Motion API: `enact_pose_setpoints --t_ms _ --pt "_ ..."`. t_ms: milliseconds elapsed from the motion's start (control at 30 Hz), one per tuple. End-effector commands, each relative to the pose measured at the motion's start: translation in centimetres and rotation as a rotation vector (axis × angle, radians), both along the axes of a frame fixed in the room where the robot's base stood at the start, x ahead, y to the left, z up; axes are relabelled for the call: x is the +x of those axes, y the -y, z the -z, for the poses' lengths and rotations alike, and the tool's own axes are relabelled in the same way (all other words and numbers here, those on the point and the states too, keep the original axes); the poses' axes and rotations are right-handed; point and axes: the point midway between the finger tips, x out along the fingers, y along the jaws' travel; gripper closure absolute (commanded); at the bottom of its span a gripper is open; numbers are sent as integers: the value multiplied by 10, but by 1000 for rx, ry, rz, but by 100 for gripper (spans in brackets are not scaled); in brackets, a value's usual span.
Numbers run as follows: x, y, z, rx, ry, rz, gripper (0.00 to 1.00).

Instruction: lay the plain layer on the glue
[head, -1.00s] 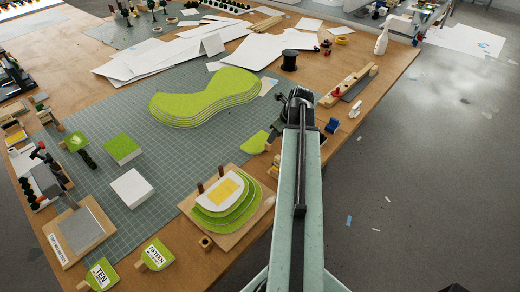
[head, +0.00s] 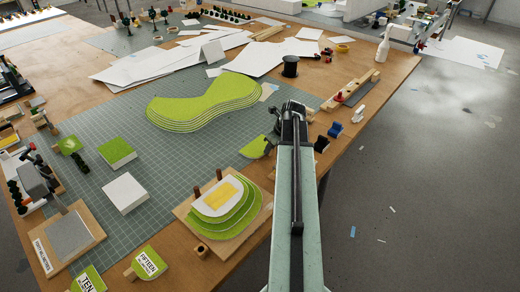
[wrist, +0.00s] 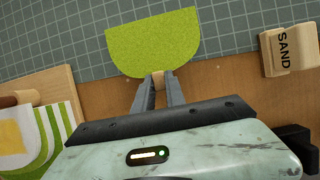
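The plain green layer (head: 252,149) lies on the cutting mat, with its rounded end and wooden tab towards my gripper (head: 271,140). In the wrist view my gripper (wrist: 159,75) has its fingers on either side of the tab of the green layer (wrist: 153,40). The tab fills most of the gap between the tips; I cannot tell whether they press on it. The yellow glue patch (head: 226,189) is on the white top of the stepped green stack (head: 241,218). The glue patch also shows at the left edge of the wrist view (wrist: 10,137).
The stack stands on a wooden board (head: 190,218) with two dark posts. A wooden block marked SAND (wrist: 288,50) lies right of the layer in the wrist view. A large green hill (head: 205,103) and a white block (head: 125,193) stand on the mat.

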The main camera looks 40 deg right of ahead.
Motion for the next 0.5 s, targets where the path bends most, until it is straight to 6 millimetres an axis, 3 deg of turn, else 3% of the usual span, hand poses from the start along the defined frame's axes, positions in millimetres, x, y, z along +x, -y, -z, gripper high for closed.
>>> enact_pose_setpoints --t_ms 500 --pt "0 0 -10 0 0 0 100"
